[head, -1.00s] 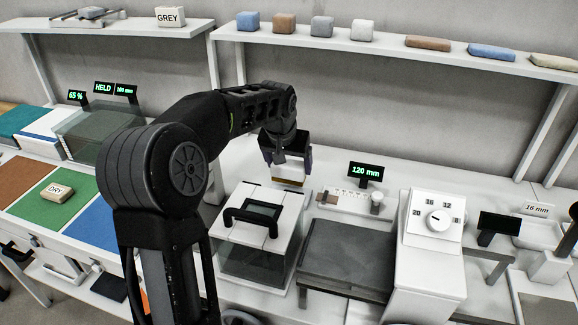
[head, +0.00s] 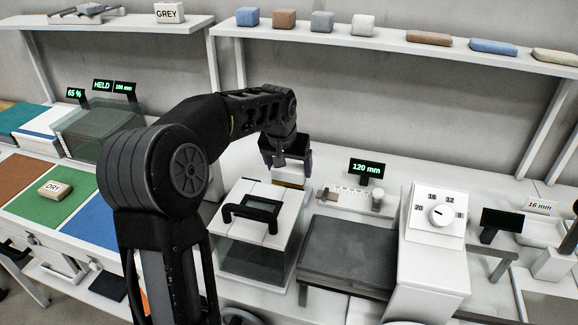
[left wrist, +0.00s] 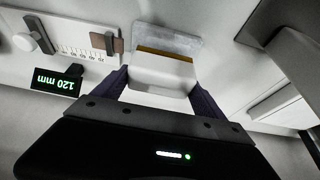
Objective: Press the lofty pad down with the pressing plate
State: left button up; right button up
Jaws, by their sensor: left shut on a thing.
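My left gripper (head: 287,172) is shut on a white block with a gold-brown band (left wrist: 163,75), behind the lidded box. In the left wrist view its fingers (left wrist: 162,85) sit on either side of the block. A flat grey patch (left wrist: 168,42) shows just beyond the block; I cannot tell whether they touch. A clear-sided box with a white lid (head: 240,191) and a black handle (head: 254,215) stands in front; the handle is free. I cannot tell for sure which thing is the pressing plate or the lofty pad. My right gripper is not in view.
A ruler strip (head: 350,195) and a display reading 120 mm (head: 367,170) stand right of the gripper. A dark grey platform (head: 348,250) and a white dial unit (head: 438,218) are farther right. Several small blocks lie on the shelf (head: 390,42) above.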

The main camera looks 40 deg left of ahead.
pick_arm(q)
jog(key=shift+f, duration=0.15)
jog(key=shift+f+b, duration=1.1)
jog(key=shift+f, duration=0.2)
jog(key=shift+f, duration=0.1)
dwell(0.4)
notch_tip(320, 180, up, 7)
jog(key=p, duration=0.5)
dwell(0.6)
